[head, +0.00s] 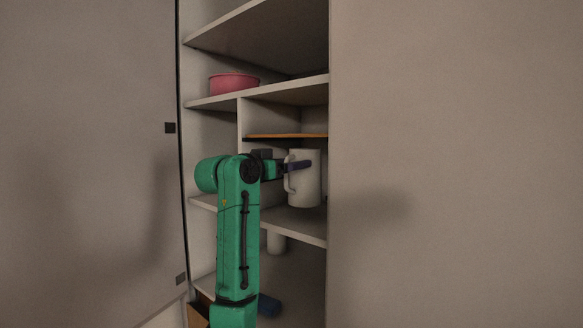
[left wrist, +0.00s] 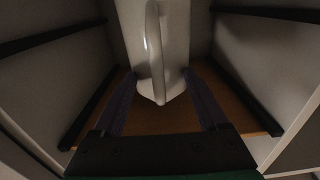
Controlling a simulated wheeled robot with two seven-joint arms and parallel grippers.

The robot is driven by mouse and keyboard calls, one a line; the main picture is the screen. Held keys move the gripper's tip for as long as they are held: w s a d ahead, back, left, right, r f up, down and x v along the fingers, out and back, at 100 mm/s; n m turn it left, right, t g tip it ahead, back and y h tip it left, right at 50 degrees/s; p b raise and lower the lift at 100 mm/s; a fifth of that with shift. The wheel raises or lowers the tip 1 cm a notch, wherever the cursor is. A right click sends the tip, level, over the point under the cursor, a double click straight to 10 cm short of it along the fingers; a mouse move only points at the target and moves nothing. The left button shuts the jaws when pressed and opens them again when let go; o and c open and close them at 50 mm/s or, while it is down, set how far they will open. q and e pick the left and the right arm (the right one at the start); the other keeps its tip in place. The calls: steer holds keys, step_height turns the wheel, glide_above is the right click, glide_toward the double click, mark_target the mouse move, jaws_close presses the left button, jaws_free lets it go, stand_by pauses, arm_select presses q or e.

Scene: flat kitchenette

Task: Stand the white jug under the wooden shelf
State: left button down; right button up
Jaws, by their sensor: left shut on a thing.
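The white jug (head: 306,184) is upright inside the cupboard, below the thin orange-brown wooden shelf (head: 287,136). My left gripper (head: 300,165) reaches in from the left at the jug's upper part and is shut on it. In the left wrist view, the jug (left wrist: 180,40) has its handle facing the camera, with a dark finger of the left gripper (left wrist: 158,82) on each side. The wooden shelf (left wrist: 155,121) also shows there. I cannot tell whether the jug's base touches the white board under it. My right gripper is not in view.
The white board (head: 300,225) under the jug has free room in front. A pink bowl (head: 233,83) sits on a higher board. A white object (head: 276,242) and a blue object (head: 269,305) are lower down. The cupboard's side panel (head: 324,180) is close right of the jug.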

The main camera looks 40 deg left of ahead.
mark_target(290, 177)
arm_select(q)
steer(key=f, duration=0.2)
steer(key=shift+s+a+f, duration=0.15)
steer(key=shift+a+f, duration=0.05)
steer(key=shift+f, duration=0.2)
steer(key=shift+a+f, duration=0.1)
steer(key=shift+f, duration=0.15)
steer(key=shift+d, duration=0.2)
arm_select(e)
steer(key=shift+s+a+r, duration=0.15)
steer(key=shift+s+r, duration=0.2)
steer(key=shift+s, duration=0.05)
arm_select(q)
steer(key=shift+f, duration=0.1)
jaws_free()
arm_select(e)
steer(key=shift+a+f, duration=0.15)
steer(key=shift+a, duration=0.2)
